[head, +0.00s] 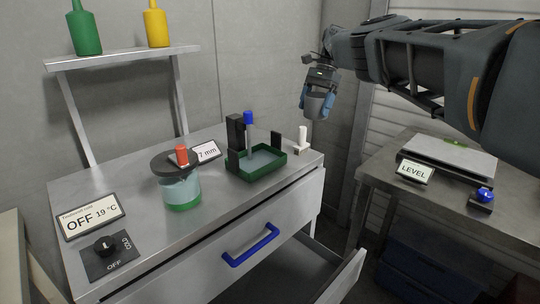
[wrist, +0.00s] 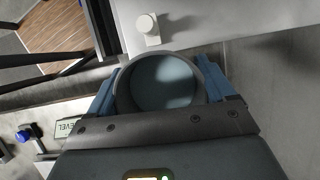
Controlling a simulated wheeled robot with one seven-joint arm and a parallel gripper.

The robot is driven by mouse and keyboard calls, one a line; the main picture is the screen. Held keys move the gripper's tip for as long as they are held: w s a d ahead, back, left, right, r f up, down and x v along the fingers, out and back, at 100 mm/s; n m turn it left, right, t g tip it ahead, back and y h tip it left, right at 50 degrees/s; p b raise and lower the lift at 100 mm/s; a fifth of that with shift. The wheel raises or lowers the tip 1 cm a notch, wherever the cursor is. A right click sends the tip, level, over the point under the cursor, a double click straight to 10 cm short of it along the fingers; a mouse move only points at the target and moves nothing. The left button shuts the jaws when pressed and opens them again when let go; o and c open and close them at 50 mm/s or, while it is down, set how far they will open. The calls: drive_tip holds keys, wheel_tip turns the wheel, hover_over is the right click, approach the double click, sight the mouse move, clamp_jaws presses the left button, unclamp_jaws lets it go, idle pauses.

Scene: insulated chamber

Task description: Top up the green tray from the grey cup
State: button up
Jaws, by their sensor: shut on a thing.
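My gripper (head: 318,100) is shut on the grey cup (head: 313,107), held upright or nearly so in the air, to the right of the bench and above its right end. In the wrist view the cup (wrist: 118,92) sits between the blue fingers, and its inside shows a bluish-grey surface that looks like liquid. The green tray (head: 262,171) stands on the bench top, left of and below the cup, apart from it. The tray holds pale bluish liquid. A blue-capped upright piece (head: 248,120) stands at the tray.
A glass jar (head: 181,190) with a dark lid and red knob stands left of the tray. A small white post (head: 302,135) is at the bench's right end; it also shows in the wrist view (wrist: 148,25). The drawer (head: 345,275) below is open. A side table (head: 450,205) carries a LEVEL sign.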

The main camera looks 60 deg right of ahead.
drive_tip(key=shift+w+a+r+n, duration=0.15)
drive_tip(key=shift+w+a+n, duration=0.1)
drive_tip(key=shift+w+a, duration=0.25)
drive_tip(key=shift+w+a+r+n, duration=0.15)
drive_tip(key=shift+w+a+n, duration=0.1)
drive_tip(key=shift+w+a, duration=0.25)
drive_tip(key=shift+w+a+r+n+g, duration=0.15)
drive_tip(key=shift+a+n+g, duration=0.05)
drive_tip(key=shift+a, duration=0.6)
drive_tip(key=shift+w+a+r+n+g, duration=0.1)
drive_tip(key=shift+a+r+n+g, duration=0.1)
drive_tip(key=shift+a, duration=0.6)
drive_tip(key=shift+w+a+f, duration=0.1)
drive_tip(key=shift+a, duration=0.1)
drive_tip(key=shift+w+a+f+g+h, duration=0.2)
drive_tip(key=shift+a+f+g+h, duration=0.1)
drive_tip(key=shift+a+h, duration=0.6)
drive_tip(key=shift+w+a+f+g+h, duration=0.3)
drive_tip(key=shift+a+h, duration=0.35)
drive_tip(key=shift+h, duration=0.6)
drive_tip(key=shift+w+a+f+g+h, duration=0.15)
drive_tip(key=shift+a+f+g+h, duration=0.15)
drive_tip(key=shift+a+h, duration=0.6)
drive_tip(key=shift+f+h, duration=0.1)
drive_tip(key=shift+h, duration=0.25)
drive_tip(key=shift+w+a+r+g+h, duration=0.15)
drive_tip(key=shift+a+r+g+h, duration=0.2)
drive_tip(key=shift+h, duration=0.55)
drive_tip(key=shift+f+h, duration=0.5)
drive_tip(key=shift+h, duration=0.3)
